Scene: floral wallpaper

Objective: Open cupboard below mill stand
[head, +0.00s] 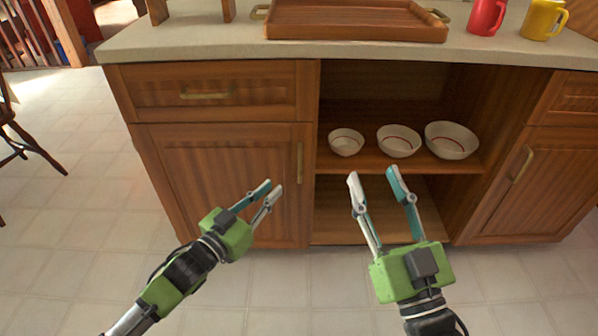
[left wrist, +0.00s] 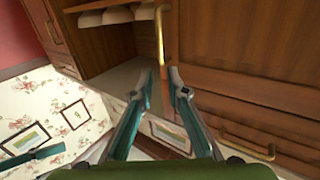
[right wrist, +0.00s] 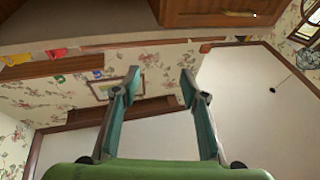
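The closed cupboard door (head: 215,175) is brown wood with a vertical brass handle (head: 300,162) near its right edge. A wooden stand (head: 190,12) on the counter above it shows only its lower part. My left gripper (head: 267,192) is open and empty in front of the door, left of and below the handle in the head view. In the left wrist view the handle (left wrist: 160,35) lies just beyond the fingertips, apart from them. My right gripper (head: 373,177) is open and empty in front of the open shelves; its fingers also show in the right wrist view (right wrist: 160,78).
A closed drawer (head: 210,92) sits above the door. Several white bowls (head: 398,142) stand on the open shelf. A tray (head: 355,20), red mug (head: 486,15) and yellow mug (head: 542,18) are on the counter. A chair (head: 25,145) stands left; the floor between is clear.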

